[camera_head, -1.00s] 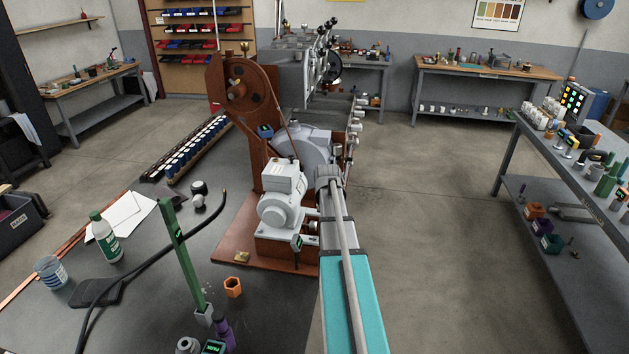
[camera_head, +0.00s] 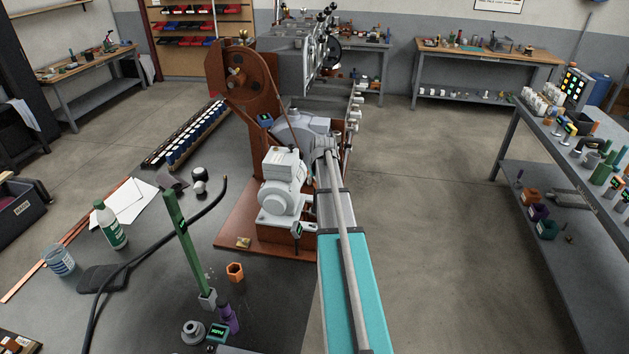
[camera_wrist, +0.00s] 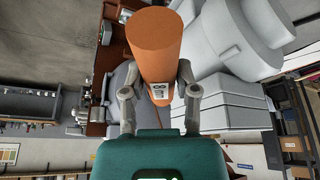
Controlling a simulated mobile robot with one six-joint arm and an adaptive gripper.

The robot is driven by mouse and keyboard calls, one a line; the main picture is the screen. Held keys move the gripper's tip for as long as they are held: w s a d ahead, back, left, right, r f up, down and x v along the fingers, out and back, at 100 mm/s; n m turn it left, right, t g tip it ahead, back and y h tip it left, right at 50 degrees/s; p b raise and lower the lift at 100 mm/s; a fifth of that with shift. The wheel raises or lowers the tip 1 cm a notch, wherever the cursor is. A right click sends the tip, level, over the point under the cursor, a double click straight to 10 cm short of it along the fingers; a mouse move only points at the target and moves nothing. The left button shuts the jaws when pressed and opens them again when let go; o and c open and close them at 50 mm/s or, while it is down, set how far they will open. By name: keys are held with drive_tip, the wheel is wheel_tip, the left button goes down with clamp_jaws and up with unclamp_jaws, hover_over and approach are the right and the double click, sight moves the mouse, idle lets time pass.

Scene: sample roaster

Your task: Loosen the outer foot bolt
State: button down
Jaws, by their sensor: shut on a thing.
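My gripper (camera_wrist: 157,78) is shut on an orange cylinder (camera_wrist: 153,42) with a small label near its lower end, in the wrist view. A pale grey motor (camera_head: 283,185) stands on a brown base plate (camera_head: 232,236) in the head view. Large grey housing parts (camera_wrist: 222,45) fill the upper right of the wrist view, close beside the cylinder. My gripper is hidden in the head view. I cannot make out the outer foot bolt.
The floor right of my arm is clear.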

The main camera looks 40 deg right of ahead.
sight(315, 194)
drive_tip(key=shift+f+b, duration=2.2)
drive_tip(key=shift+f, duration=0.1)
drive_tip(key=shift+m+g+h, duration=0.3)
drive_tip(key=shift+m+h, duration=0.2)
drive_tip(key=shift+m, duration=1)
drive_tip(key=shift+m+g+h, duration=0.4)
drive_tip(key=shift+m+h, duration=0.1)
drive_tip(key=shift+m, duration=1)
drive_tip(key=shift+f+b, duration=1.6)
